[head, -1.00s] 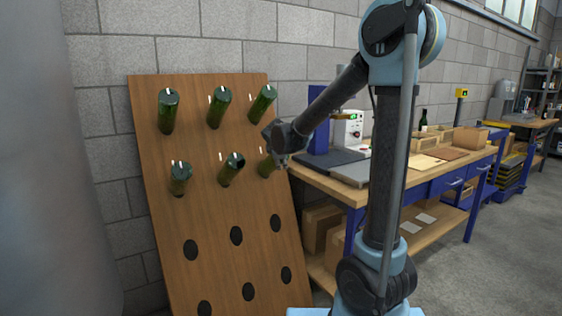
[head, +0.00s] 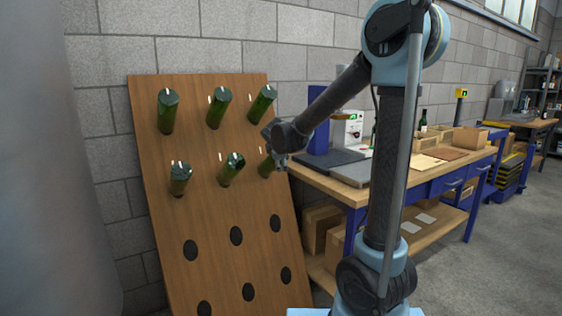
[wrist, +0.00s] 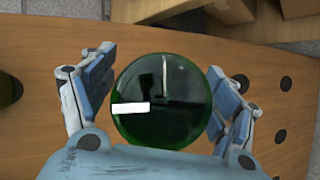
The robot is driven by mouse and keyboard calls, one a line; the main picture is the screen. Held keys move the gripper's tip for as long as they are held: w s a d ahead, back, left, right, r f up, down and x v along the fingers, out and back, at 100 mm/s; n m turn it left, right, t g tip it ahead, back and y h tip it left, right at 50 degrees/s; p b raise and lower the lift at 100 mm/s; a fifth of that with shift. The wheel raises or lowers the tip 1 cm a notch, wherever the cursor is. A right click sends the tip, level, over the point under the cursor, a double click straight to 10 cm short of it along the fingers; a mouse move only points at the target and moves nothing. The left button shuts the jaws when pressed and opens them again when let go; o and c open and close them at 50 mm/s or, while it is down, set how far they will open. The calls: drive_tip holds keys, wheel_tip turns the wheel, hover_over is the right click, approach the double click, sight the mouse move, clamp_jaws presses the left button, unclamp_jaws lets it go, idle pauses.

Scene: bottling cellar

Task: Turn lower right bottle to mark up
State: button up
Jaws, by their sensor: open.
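The lower right bottle (head: 265,167) is the rightmost in the second row of the leaning wooden rack (head: 205,250); my gripper partly hides it in the head view. In the wrist view its round green base (wrist: 162,125) faces me, with a white mark (wrist: 131,108) running from the left rim toward the middle. That side faces away from the empty holes. My gripper (wrist: 162,90) is open, with a finger on each side of the base. A narrow gap shows at the left finger; the right finger is very close, and I cannot tell if it touches.
Nearby bottles are the upper right one (head: 262,103) and the lower middle one (head: 230,170). Empty holes (head: 236,236) lie below. A workbench (head: 345,190) stands close on the right, with cardboard boxes (head: 318,225) beneath it. A block wall is behind.

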drive_tip(key=v, duration=1.1)
drive_tip(key=w+d+r+m+g+y, duration=0.35)
drive_tip(key=r+m+g, duration=0.35)
drive_tip(key=m, duration=0.7)
drive_tip(key=x, duration=1.7)
drive_tip(key=shift+s+f, duration=0.1)
drive_tip(key=shift+s, duration=0.05)
drive_tip(key=shift+c, duration=0.6)
drive_tip(key=c, duration=0.9)
drive_tip(key=shift+y, duration=0.25)
drive_tip(key=shift+c, duration=0.2)
